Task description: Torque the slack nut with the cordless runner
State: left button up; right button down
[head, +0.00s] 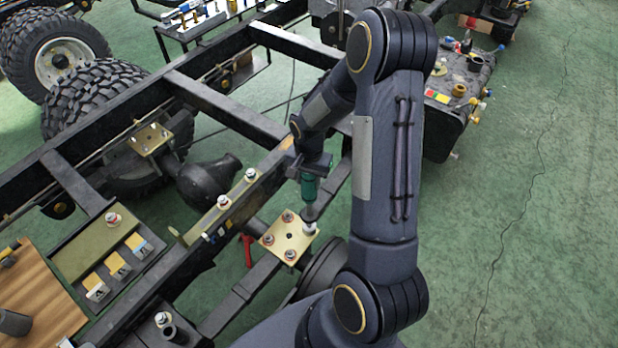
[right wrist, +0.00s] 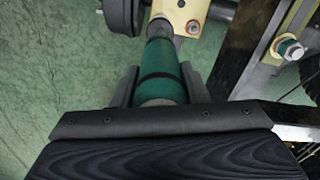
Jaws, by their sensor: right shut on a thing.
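My right gripper (head: 310,163) is shut on the green cordless runner (head: 308,187), with a finger on either side of its body. It holds the runner nose-down at the chassis rail. The runner's dark nose is over the right corner of a yellowish plate (head: 288,240), at a pale nut (head: 309,229). I cannot tell whether the nose is seated on it. Several other nuts with red marks sit on the plate. In the right wrist view the green runner (right wrist: 162,75) points to the plate (right wrist: 180,12), near one nut (right wrist: 193,28). My left gripper is out of view.
Black chassis rails (head: 225,110) cross the view. A wooden board (head: 40,295) and a green tray (head: 100,240) with labelled blocks lie at left. A wheel (head: 322,268) is beside the plate. Green floor (head: 540,220) is clear at right.

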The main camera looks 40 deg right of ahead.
jog(key=shift+f+b, duration=0.45)
jog(key=shift+b, duration=0.15)
dwell(0.8)
jog(key=shift+r, duration=0.2)
dwell(0.6)
jog(key=shift+r+p, duration=1)
jog(key=shift+r, duration=0.4)
jog(key=shift+r+p, duration=1.75)
jog(key=shift+r, duration=0.7)
